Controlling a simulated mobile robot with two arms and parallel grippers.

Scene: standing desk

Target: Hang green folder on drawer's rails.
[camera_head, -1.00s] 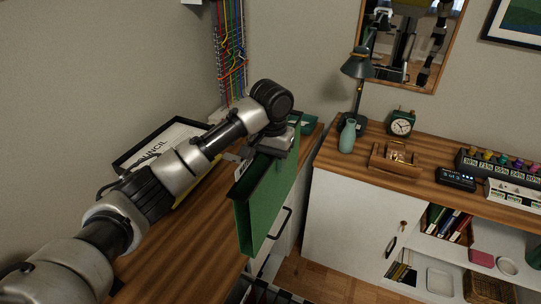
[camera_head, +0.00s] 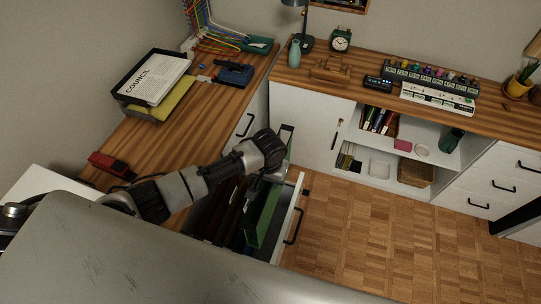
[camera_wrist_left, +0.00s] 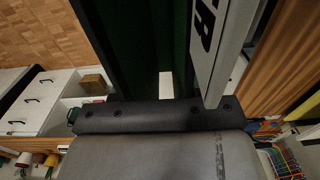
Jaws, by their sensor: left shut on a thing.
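The green folder (camera_head: 262,216) is upright in the head view, inside or just over the open drawer (camera_head: 291,232). My left gripper (camera_head: 272,174) is shut on its top edge. In the left wrist view the dark green folder (camera_wrist_left: 129,50) hangs beyond the gripper body. Other dark folders (camera_head: 218,212) are in the drawer to the left of the green one. My arm hides part of the drawer, and I cannot tell whether the folder's hooks touch the rails. My right gripper is not in view.
The wooden desk (camera_head: 165,140) carries a black paper tray (camera_head: 125,92), a red stapler-like object (camera_head: 110,164) and a dark blue device (camera_head: 235,74). A white cabinet (camera_head: 310,130) stands behind the drawer. The parquet floor (camera_head: 370,230) to the right is clear.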

